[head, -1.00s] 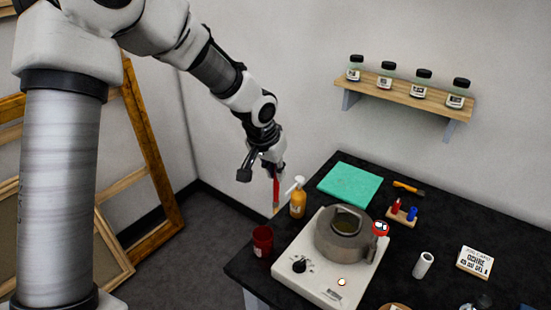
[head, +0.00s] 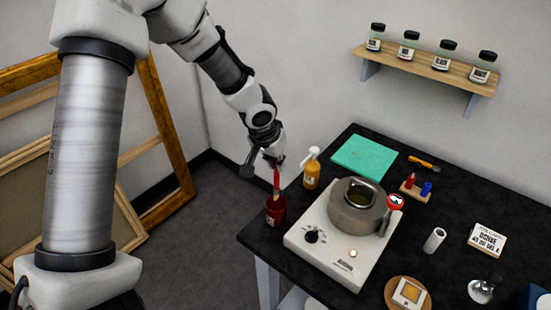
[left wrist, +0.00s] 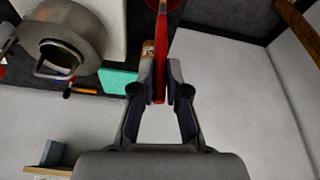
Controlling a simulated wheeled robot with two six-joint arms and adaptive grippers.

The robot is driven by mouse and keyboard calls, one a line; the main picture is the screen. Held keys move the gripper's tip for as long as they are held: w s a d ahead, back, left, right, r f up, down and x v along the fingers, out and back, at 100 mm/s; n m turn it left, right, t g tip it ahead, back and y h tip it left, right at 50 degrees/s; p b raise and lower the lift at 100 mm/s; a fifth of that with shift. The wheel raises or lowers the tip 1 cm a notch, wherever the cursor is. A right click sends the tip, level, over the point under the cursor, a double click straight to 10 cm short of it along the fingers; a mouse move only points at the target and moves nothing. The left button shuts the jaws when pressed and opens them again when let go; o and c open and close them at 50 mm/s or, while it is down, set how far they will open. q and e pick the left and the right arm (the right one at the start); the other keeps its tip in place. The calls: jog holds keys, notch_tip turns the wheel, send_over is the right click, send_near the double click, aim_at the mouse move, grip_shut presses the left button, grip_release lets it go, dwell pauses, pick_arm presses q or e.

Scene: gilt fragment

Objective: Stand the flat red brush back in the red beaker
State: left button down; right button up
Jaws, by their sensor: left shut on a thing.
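The flat red brush (head: 276,180) hangs upright, handle up, in my left gripper (head: 274,162). The gripper's fingers are shut on the upper handle. The red beaker (head: 276,212) stands at the left edge of the black table, directly below. The brush's lower end goes down into the beaker's mouth and its bristles are hidden by the beaker wall; whether it touches the bottom I cannot tell. In the left wrist view, the red handle (left wrist: 161,55) runs between the fingers (left wrist: 160,88) towards the beaker (left wrist: 172,4) at the top edge.
An orange pump bottle (head: 312,172) stands close behind and right of the beaker. A white hotplate (head: 340,250) with a metal pot (head: 357,210) is to the right. A teal mat (head: 363,158) lies behind. The table's left edge is close to the beaker.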

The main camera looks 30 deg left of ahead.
aim_at(275, 182)
pick_arm(q)
notch_tip(275, 182, down, 9)
jog(key=b, duration=0.6)
jog(key=shift+r, duration=0.2)
jog(key=c, duration=1.1)
grip_release()
